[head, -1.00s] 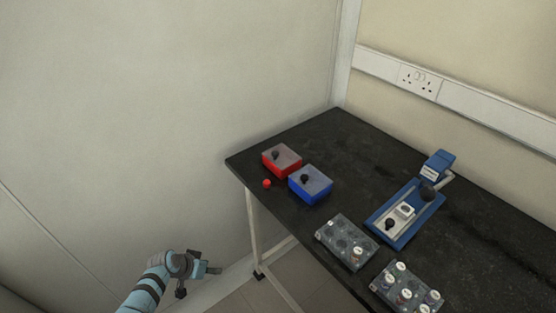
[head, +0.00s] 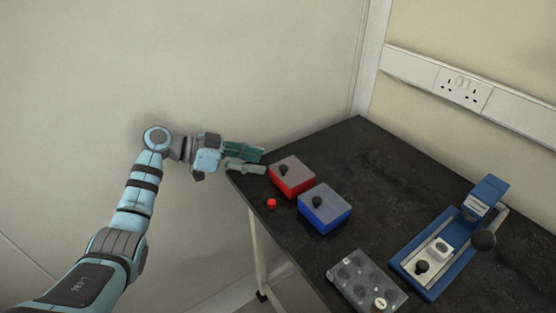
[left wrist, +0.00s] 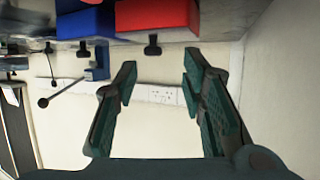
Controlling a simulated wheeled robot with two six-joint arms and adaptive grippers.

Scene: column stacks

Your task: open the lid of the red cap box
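The red cap box (head: 298,189) stands at the far left corner of the black table. Its grey lid (head: 296,167) lies shut on top, with a black knob (head: 283,168). My left gripper (head: 264,161) is open and empty, just left of the box and apart from it, at about lid height in the picture. In the left wrist view, which looks upside down, the red box (left wrist: 155,14) hangs at the top with its knob (left wrist: 152,45), beyond the two open green-padded fingers (left wrist: 159,75). My right gripper is not in view.
A blue box (head: 326,215) stands close beside the red one. A small red cap (head: 271,204) lies near the table's left edge. A blue press (head: 441,262) and a grey rack (head: 364,281) stand to the right. The table behind the boxes is clear.

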